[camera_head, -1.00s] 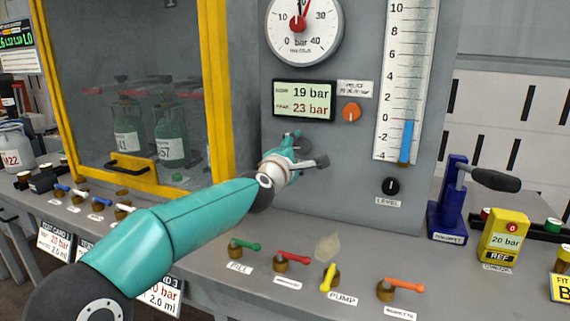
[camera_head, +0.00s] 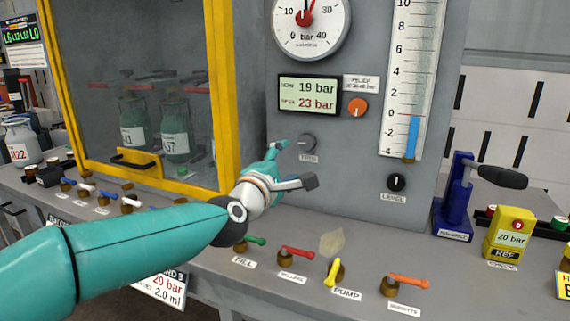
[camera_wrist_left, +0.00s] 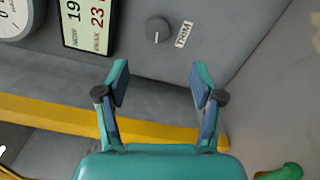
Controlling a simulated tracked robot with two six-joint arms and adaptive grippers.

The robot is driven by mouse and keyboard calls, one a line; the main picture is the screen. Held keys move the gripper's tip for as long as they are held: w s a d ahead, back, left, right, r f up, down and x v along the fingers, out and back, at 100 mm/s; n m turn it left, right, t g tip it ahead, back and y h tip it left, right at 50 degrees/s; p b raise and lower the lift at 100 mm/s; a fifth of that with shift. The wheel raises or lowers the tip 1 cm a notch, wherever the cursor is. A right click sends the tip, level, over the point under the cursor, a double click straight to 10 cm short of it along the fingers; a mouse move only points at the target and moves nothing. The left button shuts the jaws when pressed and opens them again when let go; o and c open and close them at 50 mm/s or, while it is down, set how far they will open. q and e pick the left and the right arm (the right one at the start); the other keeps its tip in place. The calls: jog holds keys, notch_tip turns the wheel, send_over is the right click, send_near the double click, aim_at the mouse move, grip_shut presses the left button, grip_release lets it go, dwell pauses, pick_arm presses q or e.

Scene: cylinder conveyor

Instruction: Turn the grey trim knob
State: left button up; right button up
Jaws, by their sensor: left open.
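The grey trim knob (camera_head: 307,142) is on the grey panel below the display, with a label under it. In the left wrist view the knob (camera_wrist_left: 157,30) shows as a dark round dial with a light pointer mark, beside its TRIM label (camera_wrist_left: 184,34). My left gripper (camera_head: 296,162) is open and empty, in front of the panel, just below and left of the knob. In the left wrist view my gripper (camera_wrist_left: 161,78) has its two fingers wide apart, and the knob lies beyond the fingertips, between their lines, not touched. My right gripper does not show.
The display (camera_head: 309,94) reads 19 and 23 bar. Several coloured valve levers, including a yellow pump lever (camera_head: 333,272), stand on the bench below. A yellow-framed cabinet (camera_head: 224,100) stands left.

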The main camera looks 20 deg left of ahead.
pick_arm(q)
jog(key=m+p, duration=1)
jog(key=p, duration=0.6)
send_near(305, 142)
jog(key=w+p, duration=0.3)
jog(key=w, duration=0.6)
jog(key=shift+d, duration=0.1)
jog(key=shift+c, duration=0.3)
